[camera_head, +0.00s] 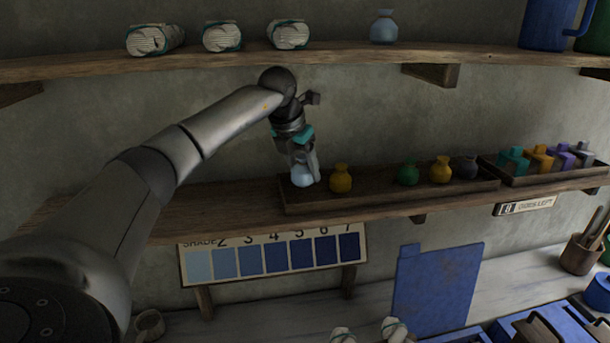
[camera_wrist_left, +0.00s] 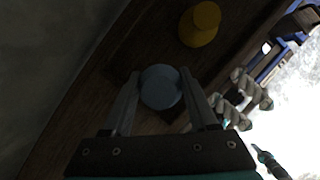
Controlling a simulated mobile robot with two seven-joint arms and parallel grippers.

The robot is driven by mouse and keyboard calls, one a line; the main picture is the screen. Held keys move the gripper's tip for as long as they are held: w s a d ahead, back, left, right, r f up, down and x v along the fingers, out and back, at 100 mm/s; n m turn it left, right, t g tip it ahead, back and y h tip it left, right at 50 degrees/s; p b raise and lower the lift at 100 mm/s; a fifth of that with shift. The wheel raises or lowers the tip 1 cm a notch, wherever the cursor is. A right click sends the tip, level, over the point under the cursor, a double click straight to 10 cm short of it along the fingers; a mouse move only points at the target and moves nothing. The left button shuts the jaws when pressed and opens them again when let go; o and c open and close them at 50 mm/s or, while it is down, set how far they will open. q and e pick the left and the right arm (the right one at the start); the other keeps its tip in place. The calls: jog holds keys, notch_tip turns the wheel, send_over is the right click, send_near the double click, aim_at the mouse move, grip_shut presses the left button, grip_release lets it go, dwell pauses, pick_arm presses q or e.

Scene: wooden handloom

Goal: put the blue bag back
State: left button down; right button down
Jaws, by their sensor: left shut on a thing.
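A small light-blue bag (camera_head: 302,177) is in my left gripper (camera_head: 304,168), at the left end of the wooden tray (camera_head: 390,200) on the lower shelf. The gripper points down and is shut on the bag. In the left wrist view the bag's round blue top (camera_wrist_left: 161,87) sits between the two fingers of the gripper (camera_wrist_left: 163,105). I cannot tell whether the bag touches the tray floor. A yellow bag (camera_head: 340,179) stands just right of it. Another light-blue bag (camera_head: 384,27) stands on the upper shelf. My right gripper is not in view.
Green (camera_head: 407,173), yellow (camera_head: 441,170) and dark (camera_head: 466,167) bags stand farther right in the tray. A second tray (camera_head: 545,178) of coloured items adjoins it. The upper shelf (camera_head: 340,58) hangs above my wrist. A shade chart (camera_head: 273,259) hangs below the lower shelf.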

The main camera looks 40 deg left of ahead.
aim_at(305, 182)
pick_arm(q)
jog(key=shift+w, duration=0.25)
notch_tip(305, 182, down, 3)
jog(key=shift+p, duration=0.55)
jog(key=shift+f, duration=0.25)
jog(key=shift+f, duration=0.15)
jog(key=shift+c, duration=0.9)
grip_release()
